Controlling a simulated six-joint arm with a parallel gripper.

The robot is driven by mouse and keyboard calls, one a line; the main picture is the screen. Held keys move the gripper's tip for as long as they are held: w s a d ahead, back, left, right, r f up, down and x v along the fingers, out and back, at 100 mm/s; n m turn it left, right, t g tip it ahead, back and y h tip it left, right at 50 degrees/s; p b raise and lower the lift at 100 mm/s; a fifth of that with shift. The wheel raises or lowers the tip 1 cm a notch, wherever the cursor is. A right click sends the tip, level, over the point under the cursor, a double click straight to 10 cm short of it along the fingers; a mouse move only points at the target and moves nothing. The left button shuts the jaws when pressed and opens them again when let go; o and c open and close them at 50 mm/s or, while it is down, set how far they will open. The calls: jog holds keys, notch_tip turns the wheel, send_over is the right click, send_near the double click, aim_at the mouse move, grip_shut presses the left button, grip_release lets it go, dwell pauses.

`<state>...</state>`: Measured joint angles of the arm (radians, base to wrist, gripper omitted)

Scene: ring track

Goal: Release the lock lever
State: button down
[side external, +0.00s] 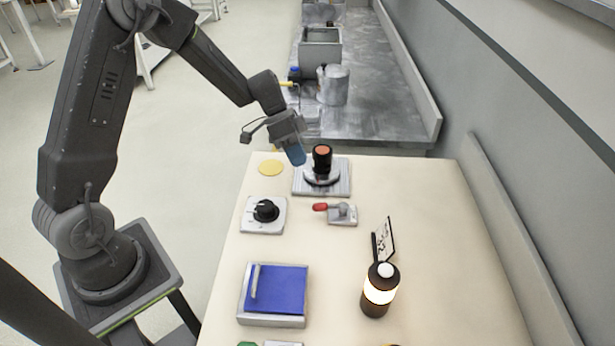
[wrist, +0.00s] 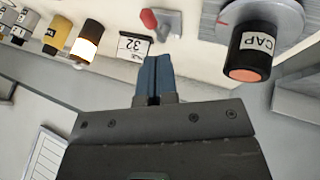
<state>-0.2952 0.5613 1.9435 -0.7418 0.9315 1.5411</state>
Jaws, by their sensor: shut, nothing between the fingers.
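The lock lever (side external: 335,209) is a red-tipped handle on a small grey plate, on the table in front of the ring track base. In the wrist view its red tip and plate (wrist: 160,22) show at the top middle. My gripper (side external: 298,158) is shut and empty, with blue fingers. It hangs above the table just left of the black cylinder marked CAP (side external: 322,158), apart from the lever. In the wrist view my fingers (wrist: 154,75) are together, below the lever in the picture.
The cap stands on a round disc on a grey plate (side external: 342,188). A black knob (side external: 265,211), a blue-topped box (side external: 275,290), a small sign marked 32 (side external: 384,240) and a lit lamp (side external: 380,290) stand around. A yellow disc (side external: 271,167) lies at the back left. The right side of the table is clear.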

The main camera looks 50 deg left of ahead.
jog(key=x, duration=0.9)
jog(key=shift+d+f, duration=0.15)
jog(key=shift+s+d+n+t, duration=0.1)
jog(key=shift+s+n+t, duration=0.05)
jog(key=shift+n+t, duration=0.15)
jog(key=shift+s+d, duration=0.1)
jog(key=shift+s+d+n+t, duration=0.45)
jog(key=shift+s+n+t, duration=0.15)
jog(key=shift+n, duration=0.6)
jog(key=shift+s+d, duration=0.65)
jog(key=shift+d, duration=0.35)
jog(key=shift+s+d, duration=0.15)
jog(key=shift+d, duration=0.65)
jog(key=shift+s+d, duration=0.2)
jog(key=shift+d, duration=0.65)
jog(key=shift+w+d, duration=0.15)
jog(key=shift+d, duration=0.5)
jog(key=shift+w+d, duration=0.15)
jog(key=shift+d, duration=0.75)
